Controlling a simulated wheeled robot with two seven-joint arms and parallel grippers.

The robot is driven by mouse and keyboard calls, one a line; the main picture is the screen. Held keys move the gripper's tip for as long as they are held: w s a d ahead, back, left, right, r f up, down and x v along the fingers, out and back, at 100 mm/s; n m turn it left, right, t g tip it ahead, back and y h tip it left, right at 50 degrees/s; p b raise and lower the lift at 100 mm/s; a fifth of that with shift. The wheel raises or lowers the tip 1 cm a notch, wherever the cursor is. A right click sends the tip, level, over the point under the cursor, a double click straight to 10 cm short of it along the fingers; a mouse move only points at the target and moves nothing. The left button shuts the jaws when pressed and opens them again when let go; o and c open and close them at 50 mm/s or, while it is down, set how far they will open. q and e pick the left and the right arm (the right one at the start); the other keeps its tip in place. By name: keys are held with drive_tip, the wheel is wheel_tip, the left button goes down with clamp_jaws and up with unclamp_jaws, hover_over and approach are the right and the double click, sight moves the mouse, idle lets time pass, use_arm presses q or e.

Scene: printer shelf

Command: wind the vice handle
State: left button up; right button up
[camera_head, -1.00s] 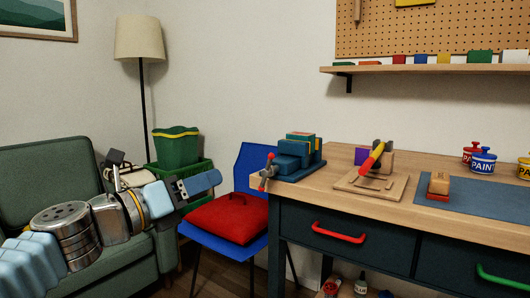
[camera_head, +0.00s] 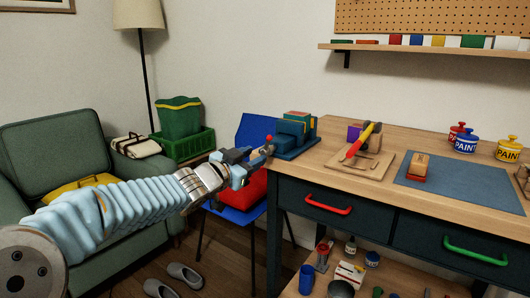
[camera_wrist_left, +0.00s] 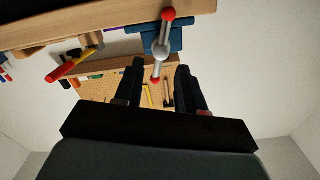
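The blue-green vice (camera_head: 292,132) stands at the left end of the workbench (camera_head: 340,125). Its handle, a grey bar with red end knobs (camera_head: 269,139), is on the vice's left face. The handle (camera_wrist_left: 162,46) also shows in the left wrist view, with one red knob at the top and the other between my fingers in the picture. My left gripper (camera_head: 262,154) is close to the handle in the head view. In the left wrist view my left gripper (camera_wrist_left: 159,88) has its two dark fingers apart, with a gap around the lower knob. I cannot tell whether they touch it. My right gripper is not in view.
A wooden piece with a red-yellow handled tool (camera_head: 360,145) lies right of the vice. A blue mat (camera_head: 465,184) and paint pots (camera_head: 465,142) are further right. A blue chair (camera_head: 237,216) with a red cushion stands below my gripper. A drawer with red handle (camera_head: 328,204) is below.

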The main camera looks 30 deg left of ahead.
sight(264, 152)
use_arm(q)
drive_tip(key=w, duration=0.6)
drive_tip(key=shift+d, duration=0.25)
clamp_jaws()
drive_tip(key=shift+m, duration=0.3)
